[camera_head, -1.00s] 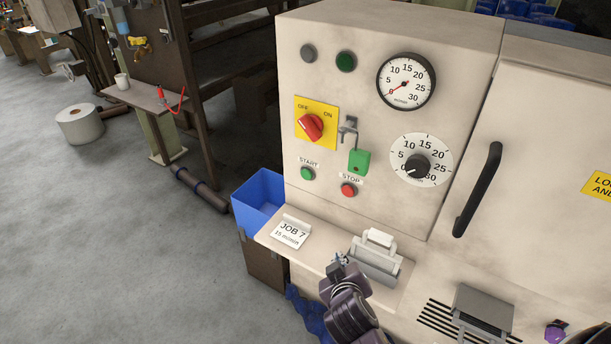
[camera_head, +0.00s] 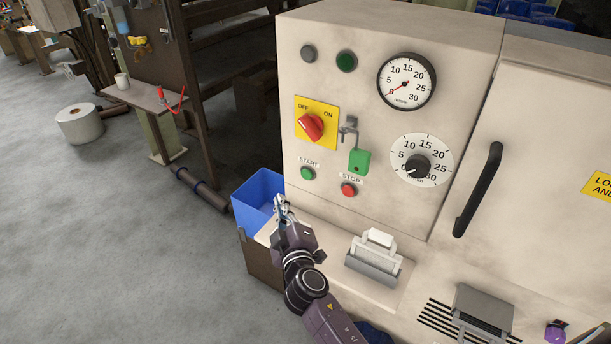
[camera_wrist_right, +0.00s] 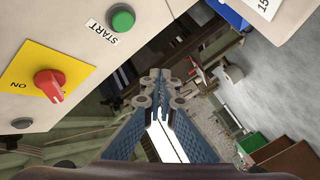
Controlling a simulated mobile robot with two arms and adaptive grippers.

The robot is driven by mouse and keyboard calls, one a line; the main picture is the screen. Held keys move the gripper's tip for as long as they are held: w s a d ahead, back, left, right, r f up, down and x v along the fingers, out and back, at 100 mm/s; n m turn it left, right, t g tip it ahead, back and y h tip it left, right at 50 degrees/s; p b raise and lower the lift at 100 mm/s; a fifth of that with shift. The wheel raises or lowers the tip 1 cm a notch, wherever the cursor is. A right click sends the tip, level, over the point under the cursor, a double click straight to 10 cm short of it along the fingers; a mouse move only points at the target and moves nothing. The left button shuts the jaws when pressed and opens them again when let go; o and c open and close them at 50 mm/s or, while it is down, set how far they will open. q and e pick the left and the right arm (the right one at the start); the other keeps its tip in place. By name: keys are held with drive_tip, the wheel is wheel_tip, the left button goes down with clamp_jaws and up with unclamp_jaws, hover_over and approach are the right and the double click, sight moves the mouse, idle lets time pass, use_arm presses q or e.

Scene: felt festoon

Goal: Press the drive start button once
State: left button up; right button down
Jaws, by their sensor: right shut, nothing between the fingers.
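The green START button (camera_head: 307,174) is on the cream machine panel (camera_head: 330,230), below the yellow switch plate, with the red STOP button (camera_head: 348,190) to its right. In the right wrist view the green button (camera_wrist_right: 122,18) is at the upper left, beside its START label (camera_wrist_right: 103,33). My right gripper (camera_head: 281,201) is shut and empty, below and left of the green button and apart from it. Its fingertips (camera_wrist_right: 166,78) point past the panel's edge in the wrist view. My left gripper is not in view.
The red rotary switch (camera_head: 310,127) points between OFF and ON marks on its yellow plate. A green padlock (camera_head: 358,162) hangs beside it. A blue bin (camera_head: 254,198) stands left of the machine. A grey-white block (camera_head: 375,256) sits on the ledge, right of my arm.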

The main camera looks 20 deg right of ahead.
sight(301, 174)
drive_tip(key=w+d+p, duration=0.1)
drive_tip(key=w+d, duration=0.4)
drive_tip(key=d, duration=0.2)
drive_tip(key=shift+w, duration=0.15)
drive_tip(key=shift+w, duration=0.1)
idle(1.4)
drive_tip(key=shift+w+d, duration=0.15)
drive_tip(key=shift+d, duration=0.15)
drive_tip(key=shift+w+d, duration=0.35)
drive_tip(key=shift+d, duration=0.1)
idle(0.7)
idle(0.4)
drive_tip(key=shift+s+a, duration=0.65)
drive_tip(key=shift+a, duration=0.1)
